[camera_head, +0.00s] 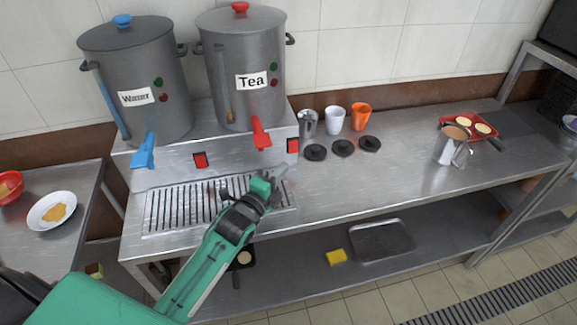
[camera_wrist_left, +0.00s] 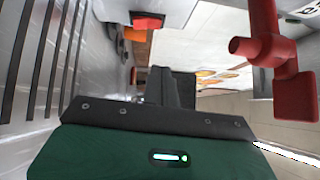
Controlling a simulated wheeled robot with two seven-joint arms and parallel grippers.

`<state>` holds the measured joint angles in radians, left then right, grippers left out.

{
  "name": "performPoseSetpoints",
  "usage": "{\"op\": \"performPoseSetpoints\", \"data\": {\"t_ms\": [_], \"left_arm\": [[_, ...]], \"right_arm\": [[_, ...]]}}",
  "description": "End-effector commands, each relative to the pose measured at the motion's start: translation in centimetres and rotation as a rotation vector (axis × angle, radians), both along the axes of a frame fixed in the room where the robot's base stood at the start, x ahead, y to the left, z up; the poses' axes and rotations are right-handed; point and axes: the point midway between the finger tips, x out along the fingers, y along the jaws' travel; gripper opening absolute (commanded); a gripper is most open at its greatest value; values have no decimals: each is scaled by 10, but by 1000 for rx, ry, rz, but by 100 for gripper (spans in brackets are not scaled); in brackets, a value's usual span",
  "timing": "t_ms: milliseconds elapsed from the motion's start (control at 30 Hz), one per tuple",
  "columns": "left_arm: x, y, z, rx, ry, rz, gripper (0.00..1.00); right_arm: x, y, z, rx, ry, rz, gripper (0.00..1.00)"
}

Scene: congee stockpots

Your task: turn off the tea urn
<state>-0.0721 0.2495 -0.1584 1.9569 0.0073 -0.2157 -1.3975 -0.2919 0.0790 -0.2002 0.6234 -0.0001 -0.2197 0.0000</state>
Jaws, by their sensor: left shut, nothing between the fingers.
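The grey tea urn (camera_head: 243,60), with a "Tea" label and a red lid knob, stands on the raised steel counter. Its red tap (camera_head: 261,133) also hangs at the upper right of the left wrist view (camera_wrist_left: 270,45). A red rocker switch (camera_head: 293,146) sits on the counter's front panel, right of the tap, and shows at the top of the left wrist view (camera_wrist_left: 148,21). My left gripper (camera_head: 279,175) is shut and empty, in front of the panel, below the tap and switch, apparently apart from both. My right gripper is out of view.
The water urn (camera_head: 137,75), with a blue tap (camera_head: 143,152), stands left; another red switch (camera_head: 200,160) is below it. A drip grate (camera_head: 165,210) lies under my left arm. Cups, black lids (camera_head: 342,148) and a pitcher (camera_head: 448,147) stand right.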

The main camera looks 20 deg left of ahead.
Motion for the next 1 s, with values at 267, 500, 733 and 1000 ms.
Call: {"op": "performPoseSetpoints", "data": {"t_ms": [267,500,733,1000], "left_arm": [[-32,6,2,1,0,-1,0],[-37,7,4,0,0,-1,0],[-36,7,3,0,0,0,0],[-36,7,3,0,0,-1,0]], "right_arm": [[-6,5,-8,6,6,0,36],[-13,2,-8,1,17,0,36],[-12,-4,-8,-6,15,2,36],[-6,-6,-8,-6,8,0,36]]}}
